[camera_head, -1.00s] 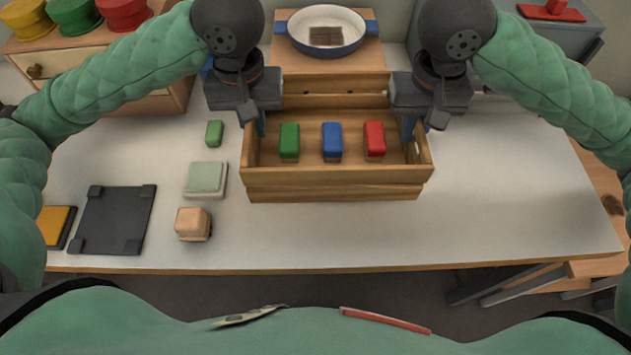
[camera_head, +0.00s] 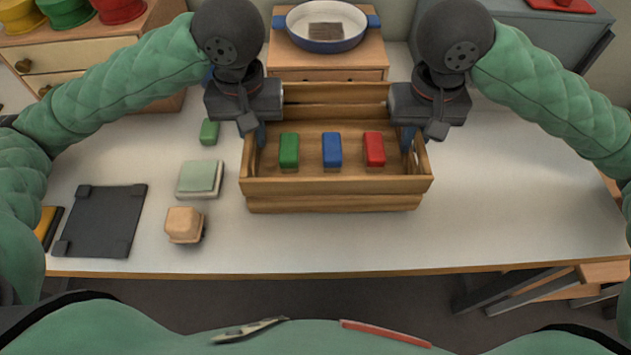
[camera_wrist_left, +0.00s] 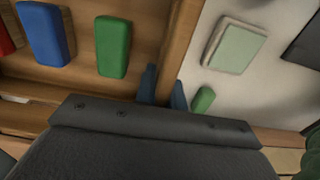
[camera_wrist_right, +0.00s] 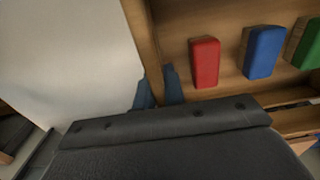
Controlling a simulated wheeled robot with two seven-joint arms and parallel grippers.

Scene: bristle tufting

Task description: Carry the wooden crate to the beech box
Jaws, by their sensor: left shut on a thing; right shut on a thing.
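The wooden crate (camera_head: 335,186) is in the middle of the head view, holding a green block (camera_head: 289,149), a blue block (camera_head: 332,149) and a red block (camera_head: 374,148). My left gripper (camera_head: 261,135) is shut on its left end wall; the left wrist view shows blue fingertips (camera_wrist_left: 163,88) either side of the wall. My right gripper (camera_head: 407,138) is shut on the right end wall, likewise in the right wrist view (camera_wrist_right: 158,90). The crate looks level; I cannot tell whether it touches the table. A light wooden drawer box (camera_head: 300,75), possibly the beech box, stands behind it.
A blue-rimmed pan (camera_head: 327,44) sits on the drawer box. Left of the crate lie a small green block (camera_head: 209,131), a pale green pad (camera_head: 200,177), a tan block (camera_head: 184,224) and a dark plate (camera_head: 103,222). The white table (camera_head: 510,190) is clear to the right.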

